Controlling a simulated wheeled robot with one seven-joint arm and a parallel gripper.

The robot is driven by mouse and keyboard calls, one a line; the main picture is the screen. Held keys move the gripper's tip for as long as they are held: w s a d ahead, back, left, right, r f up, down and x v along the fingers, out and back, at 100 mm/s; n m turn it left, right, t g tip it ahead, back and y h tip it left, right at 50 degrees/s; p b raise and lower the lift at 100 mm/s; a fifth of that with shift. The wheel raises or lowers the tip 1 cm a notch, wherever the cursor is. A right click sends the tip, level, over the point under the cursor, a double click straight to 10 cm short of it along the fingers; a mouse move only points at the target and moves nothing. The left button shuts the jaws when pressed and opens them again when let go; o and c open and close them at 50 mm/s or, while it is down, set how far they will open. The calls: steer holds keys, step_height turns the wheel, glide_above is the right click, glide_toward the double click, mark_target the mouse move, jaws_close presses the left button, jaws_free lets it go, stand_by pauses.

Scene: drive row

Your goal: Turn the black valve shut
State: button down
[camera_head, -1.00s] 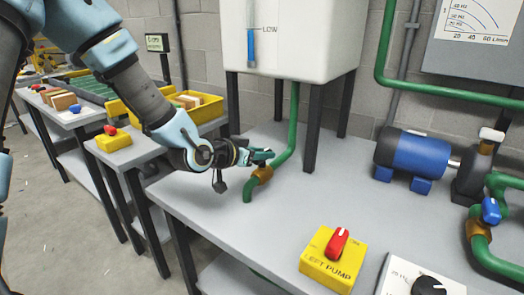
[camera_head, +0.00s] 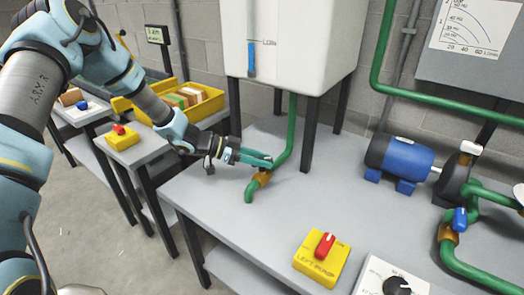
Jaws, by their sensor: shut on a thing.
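The brass valve body (camera_head: 262,178) sits on the green pipe under the white tank, above the bench top. My gripper (camera_head: 262,160) reaches in from the left, with its green fingers right at the top of this valve. The fingers are shut on the black valve's handle, which they hide almost wholly. I cannot tell the handle's angle.
A blue-handled valve (camera_head: 460,219) is on the right pipework beside a blue pump motor (camera_head: 400,158). A yellow box with a red knob (camera_head: 322,262) and a panel with a black dial (camera_head: 396,286) stand at the bench front. Tank legs rise close behind my gripper.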

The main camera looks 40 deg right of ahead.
steer(key=m+g+y+b, duration=0.1)
steer(key=m+g+y, duration=0.2)
steer(key=shift+d+f+m+b, duration=0.1)
steer(key=shift+f+m+b, duration=0.05)
steer(key=shift+m+b, duration=0.25)
steer(key=m+g+y+b, duration=0.2)
steer(key=m+y, duration=0.1)
steer(key=shift+b, duration=0.35)
steer(key=shift+m+y, duration=0.5)
steer(key=shift+y, duration=0.1)
steer(key=shift+r+g+y+b, duration=0.25)
steer(key=shift+g+y+b, duration=0.05)
steer(key=shift+b, duration=0.05)
steer(key=c, duration=0.6)
jaws_free()
steer(key=b+v, duration=0.2)
steer(key=v, duration=0.8)
steer(key=shift+w+r+b, duration=0.15)
steer(key=shift+w+b, duration=0.15)
steer(key=shift+b, duration=0.05)
